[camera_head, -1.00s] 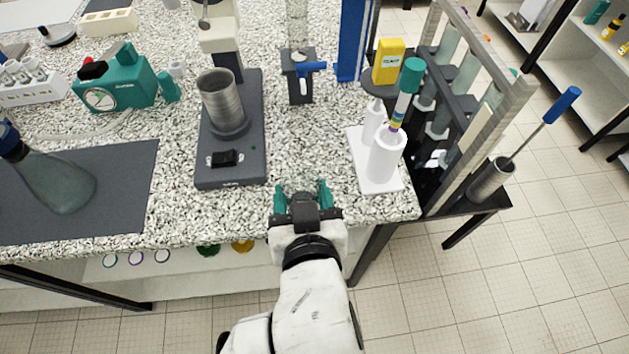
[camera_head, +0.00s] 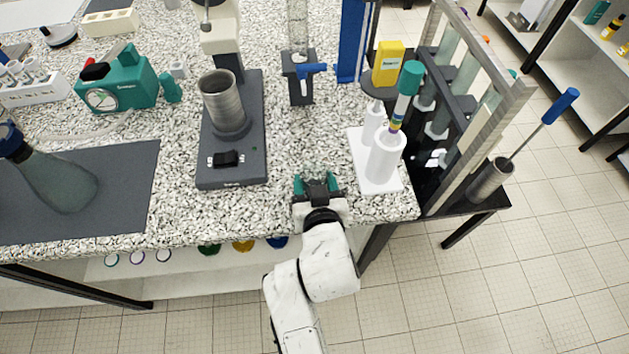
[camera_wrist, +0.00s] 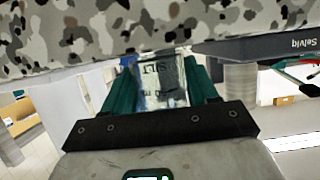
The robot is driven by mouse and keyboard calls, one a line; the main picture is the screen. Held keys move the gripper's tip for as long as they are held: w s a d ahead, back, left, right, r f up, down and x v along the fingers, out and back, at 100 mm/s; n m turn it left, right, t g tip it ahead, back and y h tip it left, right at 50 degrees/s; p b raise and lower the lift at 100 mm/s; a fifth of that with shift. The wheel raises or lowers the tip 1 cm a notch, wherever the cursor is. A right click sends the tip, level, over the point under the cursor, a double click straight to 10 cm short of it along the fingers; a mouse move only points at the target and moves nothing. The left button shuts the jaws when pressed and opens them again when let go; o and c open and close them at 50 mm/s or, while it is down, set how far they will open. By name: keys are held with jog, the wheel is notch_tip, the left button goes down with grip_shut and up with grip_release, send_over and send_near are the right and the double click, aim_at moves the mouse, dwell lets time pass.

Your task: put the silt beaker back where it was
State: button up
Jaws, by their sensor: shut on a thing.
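The silt beaker (camera_wrist: 162,82) shows in the wrist view as a clear glass vessel with a pale label reading "SILT", between my gripper's teal fingers. My gripper (camera_wrist: 162,85) is shut on it. In the head view my gripper (camera_head: 317,184) is over the front edge area of the speckled bench (camera_head: 300,135), between the dark balance-like base and the white stand. The beaker is barely discernible there, and its bottom is hidden, so I cannot tell whether it touches the bench.
A dark device base (camera_head: 230,165) carrying a metal sieve cup (camera_head: 222,100) stands to the left. A white stand (camera_head: 378,170) with white tubes is close on the right. A blue-handled clamp (camera_head: 305,72) is behind. Bare bench lies between them.

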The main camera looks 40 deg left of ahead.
jog(key=shift+f, duration=0.2)
jog(key=o, duration=1.1)
jog(key=shift+r, duration=0.1)
jog(key=shift+r, duration=0.15)
jog(key=v, duration=1.2)
